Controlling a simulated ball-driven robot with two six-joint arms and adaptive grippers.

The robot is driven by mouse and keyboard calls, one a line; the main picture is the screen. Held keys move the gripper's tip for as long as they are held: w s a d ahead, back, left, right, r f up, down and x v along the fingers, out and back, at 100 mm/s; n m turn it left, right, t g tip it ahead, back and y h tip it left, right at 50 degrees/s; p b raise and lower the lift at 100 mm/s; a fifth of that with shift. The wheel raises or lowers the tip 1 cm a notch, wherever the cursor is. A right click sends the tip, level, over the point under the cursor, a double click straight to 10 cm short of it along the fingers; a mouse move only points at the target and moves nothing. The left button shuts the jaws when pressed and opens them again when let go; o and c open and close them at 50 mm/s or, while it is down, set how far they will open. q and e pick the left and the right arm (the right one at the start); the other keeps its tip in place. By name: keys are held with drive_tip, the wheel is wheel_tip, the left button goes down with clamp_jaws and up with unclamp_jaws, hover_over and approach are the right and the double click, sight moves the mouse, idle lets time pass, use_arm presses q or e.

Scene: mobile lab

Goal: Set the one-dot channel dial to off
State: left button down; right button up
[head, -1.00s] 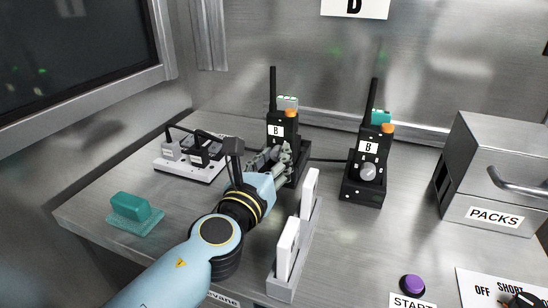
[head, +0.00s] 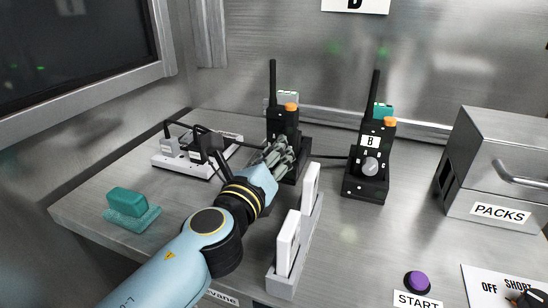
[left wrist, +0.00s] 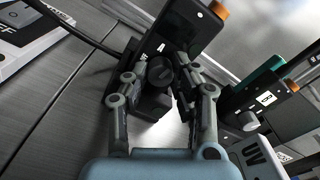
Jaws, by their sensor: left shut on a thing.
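Two black radios with antennas stand in dark cradles on the bench: a left radio (head: 284,118) and a right radio (head: 373,140). The right radio has a "B" label and a round grey dial (head: 370,166). My left gripper (head: 284,151) is at the front of the left radio and covers its dial in the head view. In the left wrist view, the left gripper (left wrist: 164,78) has its fingers shut around a dark round dial (left wrist: 160,71) on the left radio (left wrist: 178,35). My right gripper is not in view.
A white rack (head: 288,272) with upright white plates stands just right of my left arm. A power strip (head: 222,155) with plugs and a teal block (head: 127,202) lie left. A PACKS box (head: 500,160) and purple button (head: 418,282) are at right.

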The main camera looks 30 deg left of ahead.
use_arm(q)
drive_tip(key=shift+n+b, duration=0.3)
drive_tip(key=shift+n, duration=0.8)
drive_tip(key=c, duration=1.1)
unclamp_jaws()
